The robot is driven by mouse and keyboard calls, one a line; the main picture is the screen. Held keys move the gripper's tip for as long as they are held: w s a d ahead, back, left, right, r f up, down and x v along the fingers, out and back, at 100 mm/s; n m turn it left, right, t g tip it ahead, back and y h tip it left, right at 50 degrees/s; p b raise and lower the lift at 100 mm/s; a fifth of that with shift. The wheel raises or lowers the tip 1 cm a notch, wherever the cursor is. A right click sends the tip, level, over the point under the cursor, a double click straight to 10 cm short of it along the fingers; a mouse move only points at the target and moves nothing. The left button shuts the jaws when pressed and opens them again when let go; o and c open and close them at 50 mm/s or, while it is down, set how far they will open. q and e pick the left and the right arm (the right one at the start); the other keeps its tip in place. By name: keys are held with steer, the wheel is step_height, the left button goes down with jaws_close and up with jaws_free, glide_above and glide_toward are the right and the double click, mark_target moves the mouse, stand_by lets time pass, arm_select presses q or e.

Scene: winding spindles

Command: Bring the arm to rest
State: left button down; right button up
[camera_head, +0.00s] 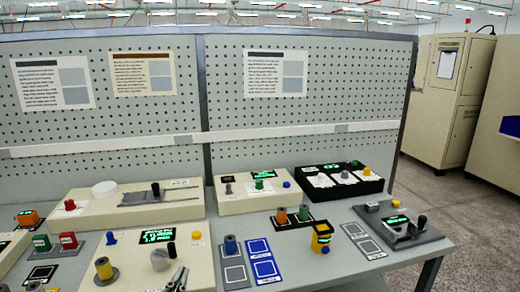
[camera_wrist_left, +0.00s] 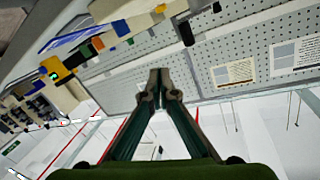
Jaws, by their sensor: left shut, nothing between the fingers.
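My left gripper (camera_head: 178,277) shows at the bottom edge of the head view, in front of the beige box with a green display (camera_head: 159,235). Its fingers are together and hold nothing. In the left wrist view the fingertips (camera_wrist_left: 159,78) meet in the middle of the picture, with the workbench and pegboard tilted behind them. Most of my left arm is out of the head view. My right gripper is not in view.
A grey workbench (camera_head: 435,239) carries several control boxes, knobs and coloured spools. A blue marked mat (camera_head: 263,261) and a yellow device (camera_head: 321,237) stand right of my gripper. A pegboard (camera_head: 310,110) rises behind. The floor at right is open.

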arm_select(q)
steer(key=s+a+f+n+g+y, duration=0.1)
steer(key=s+a+f+n+g, duration=0.25)
steer(key=s+f+g, duration=0.7)
steer(key=s+d+f+m+g+h, duration=0.1)
steer(key=s+f, duration=0.5)
steer(key=s, duration=0.3)
steer(key=s+f+g, duration=0.2)
steer(key=s+f, duration=0.4)
steer(key=s, duration=0.3)
step_height(320, 180, down, 27)
steer(key=s+g, duration=0.1)
steer(key=s, duration=0.1)
steer(key=s+a+f+g, duration=0.1)
steer(key=s+a+f, duration=0.1)
steer(key=s+f, duration=1.3)
steer(key=shift+s+a+f, duration=0.2)
steer(key=shift+s+a, duration=0.2)
steer(key=shift+s, duration=0.6)
